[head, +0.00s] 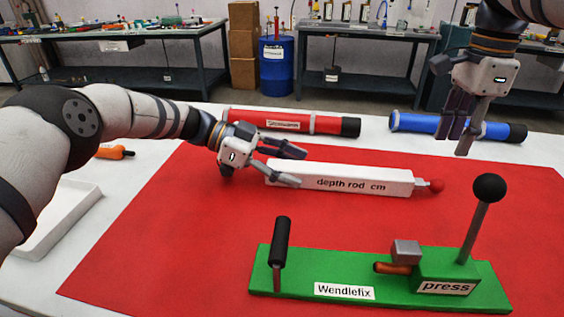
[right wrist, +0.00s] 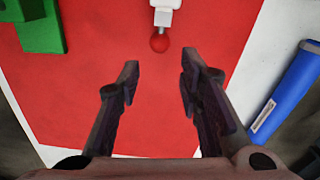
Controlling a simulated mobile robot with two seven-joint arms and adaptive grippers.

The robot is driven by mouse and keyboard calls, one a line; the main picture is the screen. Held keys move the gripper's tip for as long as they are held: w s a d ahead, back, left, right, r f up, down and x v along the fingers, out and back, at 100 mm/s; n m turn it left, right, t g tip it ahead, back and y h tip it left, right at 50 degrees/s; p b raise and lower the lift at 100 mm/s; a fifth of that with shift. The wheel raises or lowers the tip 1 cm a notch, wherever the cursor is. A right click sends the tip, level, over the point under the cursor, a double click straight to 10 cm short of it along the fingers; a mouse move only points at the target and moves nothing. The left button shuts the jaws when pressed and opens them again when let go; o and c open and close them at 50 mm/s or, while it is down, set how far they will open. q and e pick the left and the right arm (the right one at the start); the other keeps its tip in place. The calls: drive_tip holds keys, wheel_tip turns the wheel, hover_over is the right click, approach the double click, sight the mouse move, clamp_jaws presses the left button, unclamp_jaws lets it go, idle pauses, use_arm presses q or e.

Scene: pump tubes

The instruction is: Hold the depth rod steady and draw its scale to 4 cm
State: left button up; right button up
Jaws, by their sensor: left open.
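The white depth rod (head: 340,180), labelled "depth rod cm", lies on the red mat (head: 180,230). A red ball knob (head: 437,186) sits at its right end, with only a short white neck between; no scale marks can be read. My left gripper (head: 296,167) is open at the rod's left end, one finger behind it and one in front. I cannot tell whether they touch it. My right gripper (head: 457,145) is open and empty, above and behind the knob. In the right wrist view the knob (right wrist: 160,43) shows ahead, beyond the open fingers (right wrist: 158,85).
A green press (head: 370,278) with an upright black-ball lever (head: 489,189) and a black handle (head: 281,241) stands in front. A red tube (head: 270,122) and a blue tube (head: 420,124) lie behind. A white tray (head: 70,222) and an orange-handled tool (head: 114,153) are at left.

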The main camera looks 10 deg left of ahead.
sight(441, 181)
use_arm(q)
clamp_jaws()
use_arm(e)
drive_tip(key=o, duration=0.3)
drive_tip(key=f+m, duration=0.1)
drive_tip(key=f, duration=0.2)
drive_tip(key=f+m+t, duration=0.1)
drive_tip(key=f, duration=0.3)
drive_tip(key=f+m+t, duration=0.1)
drive_tip(key=f, duration=0.2)
drive_tip(key=shift+s+f, duration=0.15)
drive_tip(key=shift+s, duration=0.05)
drive_tip(key=shift+d, duration=0.1)
clamp_jaws()
